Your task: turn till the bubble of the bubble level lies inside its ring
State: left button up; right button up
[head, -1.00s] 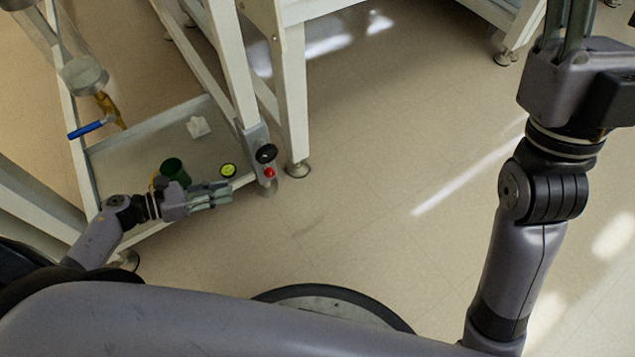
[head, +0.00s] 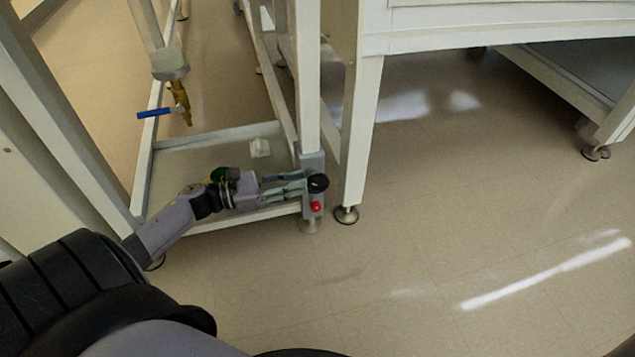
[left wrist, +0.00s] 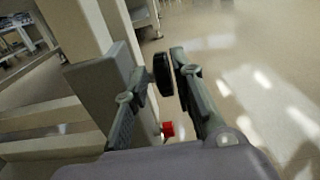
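The black round knob (head: 317,183) sits on a grey box (head: 313,162) at the foot of a white leg, above a red button (head: 316,206). My left gripper (head: 303,186) is at the knob. In the left wrist view its open fingers (left wrist: 158,72) stand either side of the black knob (left wrist: 162,75), with a gap visible at the left finger; contact at the right finger cannot be told. The red button (left wrist: 167,129) shows below. The bubble level is not visible now, apparently hidden by my left gripper. My right gripper is out of view.
A blue-handled valve (head: 155,113) hangs at the left. A neighbouring leg (head: 358,140) stands close right. Floor in front is clear.

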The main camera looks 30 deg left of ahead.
aim_at(309, 179)
pick_arm(q)
jog(key=b+x, duration=0.1)
jog(key=x, duration=0.4)
jog(key=shift+w+d, duration=0.25)
jog(key=shift+w, duration=0.05)
jog(key=shift+c, duration=0.3)
grip_shut()
